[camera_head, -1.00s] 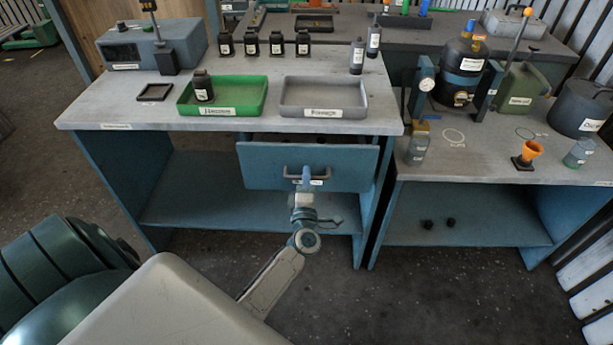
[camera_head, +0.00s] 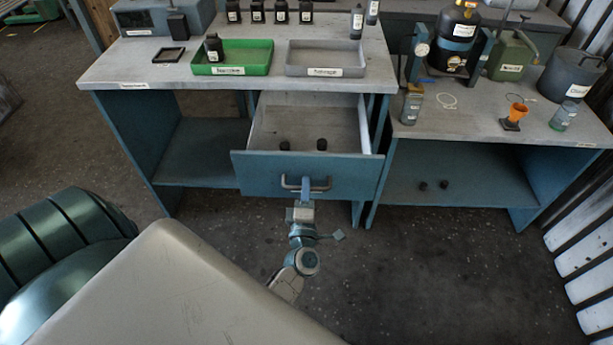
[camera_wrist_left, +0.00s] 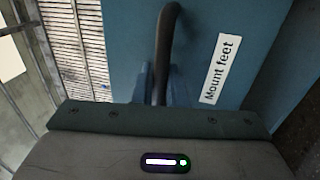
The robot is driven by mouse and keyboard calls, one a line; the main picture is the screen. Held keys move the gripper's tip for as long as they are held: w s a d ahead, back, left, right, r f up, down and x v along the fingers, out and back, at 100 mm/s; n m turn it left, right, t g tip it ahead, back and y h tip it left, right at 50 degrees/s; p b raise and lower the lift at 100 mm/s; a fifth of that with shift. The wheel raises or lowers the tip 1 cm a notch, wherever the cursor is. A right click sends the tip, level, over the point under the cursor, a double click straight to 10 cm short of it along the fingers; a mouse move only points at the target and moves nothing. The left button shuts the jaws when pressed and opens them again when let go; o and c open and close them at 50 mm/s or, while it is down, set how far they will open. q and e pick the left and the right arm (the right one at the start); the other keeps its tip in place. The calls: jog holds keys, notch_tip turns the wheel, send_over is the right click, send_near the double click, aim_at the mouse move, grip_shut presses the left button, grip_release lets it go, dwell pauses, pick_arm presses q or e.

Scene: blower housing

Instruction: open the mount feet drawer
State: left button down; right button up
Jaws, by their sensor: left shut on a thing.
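The blue mount feet drawer (camera_head: 258,174) is pulled well out from under the left workbench in the head view. Inside its grey tray, two small dark round parts lie near the front. My left gripper (camera_head: 305,188) is shut on the drawer's dark bar handle (camera_head: 322,184) at the middle of the front. In the left wrist view the handle (camera_wrist_left: 168,40) runs between the fingers (camera_wrist_left: 158,85), beside a white label (camera_wrist_left: 220,68) reading "Mount feet". My right gripper is not in view.
On the bench top stand a green tray (camera_head: 258,70) holding a dark bottle and a grey tray (camera_head: 325,72). A second bench (camera_head: 480,128) with a pressure vessel stands close to the drawer's right. The floor (camera_head: 420,270) in front is clear.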

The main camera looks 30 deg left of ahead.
pick_arm(q)
jog(key=shift+s+d, duration=0.2)
jog(key=shift+s, duration=0.1)
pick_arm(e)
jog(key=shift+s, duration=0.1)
pick_arm(q)
jog(key=c, duration=1.5)
grip_release()
jog(key=shift+c, duration=0.2)
jog(key=shift+f, duration=0.1)
